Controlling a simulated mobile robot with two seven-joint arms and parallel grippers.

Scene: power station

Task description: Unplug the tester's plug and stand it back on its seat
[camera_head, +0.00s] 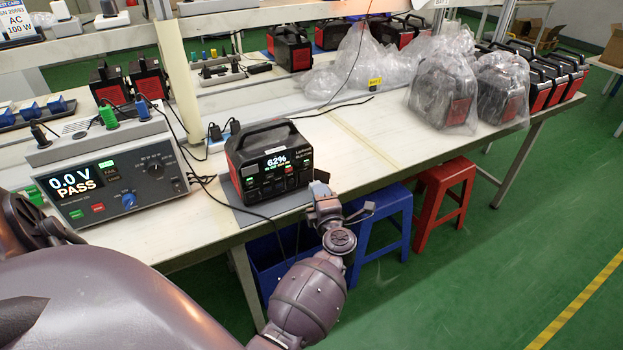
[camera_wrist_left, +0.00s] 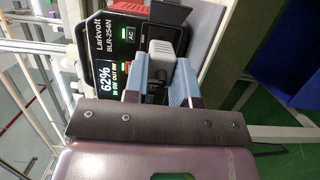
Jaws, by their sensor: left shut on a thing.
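My left gripper (camera_head: 320,188) is at the front right corner of the black and red power station (camera_head: 270,160). In the left wrist view its two blue fingers (camera_wrist_left: 160,72) are shut on a grey plug (camera_wrist_left: 161,52), which lies against or just before the station's front (camera_wrist_left: 118,45). I cannot tell whether the plug's pins are in the socket. The station's screen reads 62%. The tester (camera_head: 115,185) at the left shows 0.0 V and PASS, and a black cable runs from its side towards my gripper. I cannot make out the plug's seat for sure. My right gripper is not in view.
A green plug (camera_head: 108,117) and dark plugs stand on top of the tester. Bagged stations (camera_head: 445,90) stand at the back right. Blue (camera_head: 385,215) and red (camera_head: 443,195) stools stand by the table's front edge. The tabletop (camera_head: 380,140) right of the station is clear.

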